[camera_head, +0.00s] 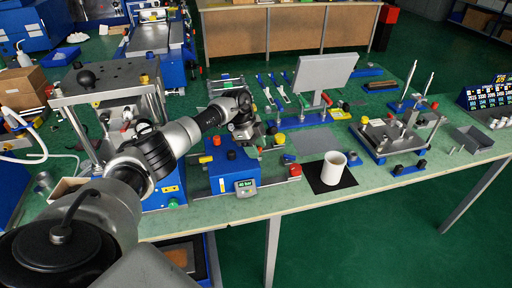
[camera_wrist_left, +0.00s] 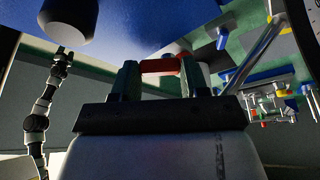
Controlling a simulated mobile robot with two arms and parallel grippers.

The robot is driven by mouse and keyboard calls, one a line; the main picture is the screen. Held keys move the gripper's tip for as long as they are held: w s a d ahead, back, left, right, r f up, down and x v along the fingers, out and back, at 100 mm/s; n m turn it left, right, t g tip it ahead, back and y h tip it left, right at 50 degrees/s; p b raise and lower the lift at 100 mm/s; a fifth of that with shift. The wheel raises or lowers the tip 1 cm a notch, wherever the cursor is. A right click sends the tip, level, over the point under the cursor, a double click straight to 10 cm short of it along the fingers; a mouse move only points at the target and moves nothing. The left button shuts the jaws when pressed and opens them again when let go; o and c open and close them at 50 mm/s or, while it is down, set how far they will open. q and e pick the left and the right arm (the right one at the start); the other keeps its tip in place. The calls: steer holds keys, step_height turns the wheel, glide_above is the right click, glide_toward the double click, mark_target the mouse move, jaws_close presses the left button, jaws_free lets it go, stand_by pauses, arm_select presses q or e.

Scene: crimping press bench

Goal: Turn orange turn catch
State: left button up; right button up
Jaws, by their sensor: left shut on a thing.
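My left gripper (camera_head: 245,132) reaches over the blue press unit in the head view. In the left wrist view, its two fingers (camera_wrist_left: 163,74) stand on either side of the orange turn catch (camera_wrist_left: 160,65), and the gripper is shut on it. The catch shows as an orange-red bar lying across between the fingertips. In the head view the gripper hides the catch. Another arm shows small at the left of the left wrist view, probably my right one; its gripper (camera_wrist_left: 62,54) is too small to read.
The blue unit (camera_head: 232,176) has a small display on its front. A white cup (camera_head: 334,168) stands on a black mat right of it. A metal press frame (camera_head: 110,85) stands at left, a tilted grey panel (camera_head: 324,74) behind. Bare bench (camera_head: 230,213) runs along the front edge.

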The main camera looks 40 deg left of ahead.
arm_select(q)
steer(key=o, duration=0.9)
steer(key=shift+r, duration=0.1)
steer(key=b+v, duration=0.1)
steer(key=v, duration=0.9)
steer(key=shift+r, duration=0.35)
